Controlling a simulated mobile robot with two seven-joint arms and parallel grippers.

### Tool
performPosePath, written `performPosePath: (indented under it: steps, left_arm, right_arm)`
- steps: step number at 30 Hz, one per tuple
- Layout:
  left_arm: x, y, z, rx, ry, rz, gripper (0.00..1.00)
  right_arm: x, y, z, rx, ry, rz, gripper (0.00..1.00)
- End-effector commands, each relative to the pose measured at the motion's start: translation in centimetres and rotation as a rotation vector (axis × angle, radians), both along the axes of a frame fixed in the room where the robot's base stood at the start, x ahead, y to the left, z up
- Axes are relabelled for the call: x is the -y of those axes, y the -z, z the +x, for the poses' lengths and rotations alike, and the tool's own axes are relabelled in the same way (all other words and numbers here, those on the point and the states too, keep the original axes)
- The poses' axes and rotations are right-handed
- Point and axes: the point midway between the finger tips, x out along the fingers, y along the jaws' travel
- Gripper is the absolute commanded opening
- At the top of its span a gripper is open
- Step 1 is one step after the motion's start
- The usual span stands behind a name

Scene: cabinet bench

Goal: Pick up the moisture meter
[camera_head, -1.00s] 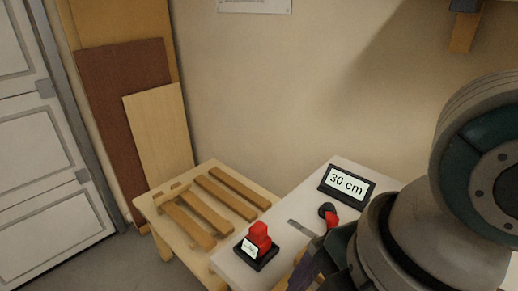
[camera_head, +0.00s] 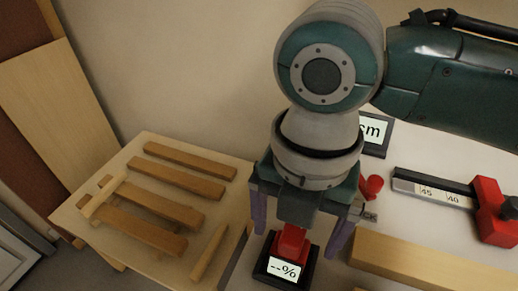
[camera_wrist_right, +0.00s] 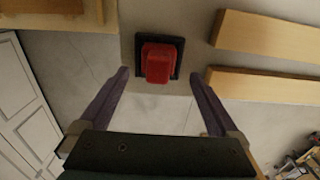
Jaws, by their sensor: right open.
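The moisture meter (camera_head: 291,243) is a red block on a black base with a small white display reading "--%". It stands near the front edge of the bench in the head view. My right gripper (camera_head: 297,238) is above it, pointing down, with purple fingers spread to its left and right. In the right wrist view the red top of the meter (camera_wrist_right: 158,62) shows between the open fingertips (camera_wrist_right: 160,76), with a gap on each side. The gripper and wrist hide part of the meter's top in the head view. My left gripper is not in view.
A red-and-black measuring tool (camera_head: 440,192) and a wooden board (camera_head: 425,268) lie to the right. A display (camera_head: 376,133) and a red-topped item (camera_head: 372,187) are partly behind my arm. A lower wooden table (camera_head: 75,222) with several wooden strips stands to the left.

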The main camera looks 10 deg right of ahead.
Motion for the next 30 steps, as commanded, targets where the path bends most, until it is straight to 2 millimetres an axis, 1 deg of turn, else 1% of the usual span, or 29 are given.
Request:
performPosePath:
  steps: [9, 12, 19, 30]
  left_arm:
    - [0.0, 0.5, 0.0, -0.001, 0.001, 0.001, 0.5]
    - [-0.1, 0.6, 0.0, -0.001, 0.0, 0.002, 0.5]
    - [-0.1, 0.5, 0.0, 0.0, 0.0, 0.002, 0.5]
    - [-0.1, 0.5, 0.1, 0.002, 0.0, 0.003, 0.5]
  right_arm:
    - [-0.2, 4.6, -0.1, -0.003, 0.002, -0.002, 0.97]
    - [-0.2, 5.2, -0.1, 0.0, 0.001, -0.001, 0.97]
    - [-0.2, 5.3, -0.1, 0.001, 0.0, -0.001, 0.96]
    - [-0.2, 5.2, -0.1, 0.001, 0.001, -0.001, 0.55]
